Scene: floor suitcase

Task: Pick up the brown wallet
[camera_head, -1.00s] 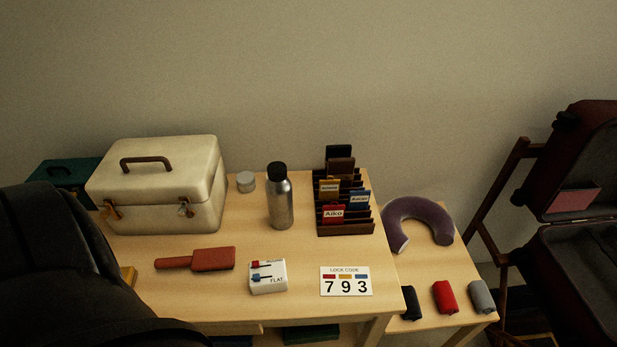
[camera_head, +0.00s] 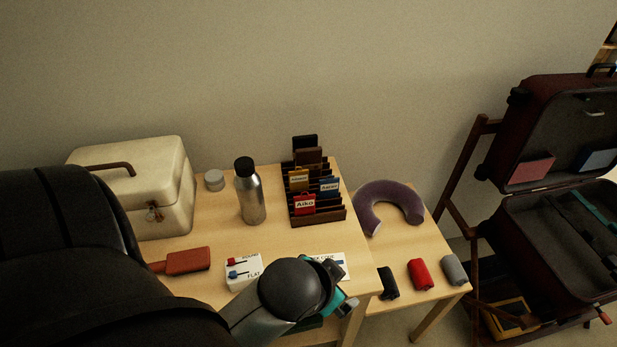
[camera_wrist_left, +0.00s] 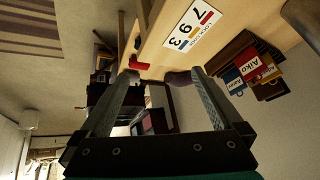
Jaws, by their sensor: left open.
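A brown wallet-like item (camera_head: 308,156) stands upright in the dark slotted rack (camera_head: 320,217), behind the colored tagged items and in front of a black one (camera_head: 305,142). The rack stands at the right back of the table. In the wrist view, the tagged items show at the right, outside my fingers. My left gripper (camera_wrist_left: 163,72) is open, with nothing between its fingers. My right gripper is not in view.
A steel bottle (camera_head: 250,195) stands left of the rack. The lock code card (camera_head: 340,262) is partly behind my arm. A cream case (camera_head: 172,170), red brush (camera_head: 188,261) and white switch box (camera_head: 240,271) share the table. A purple neck pillow (camera_head: 388,203) and open suitcase (camera_head: 510,230) are right.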

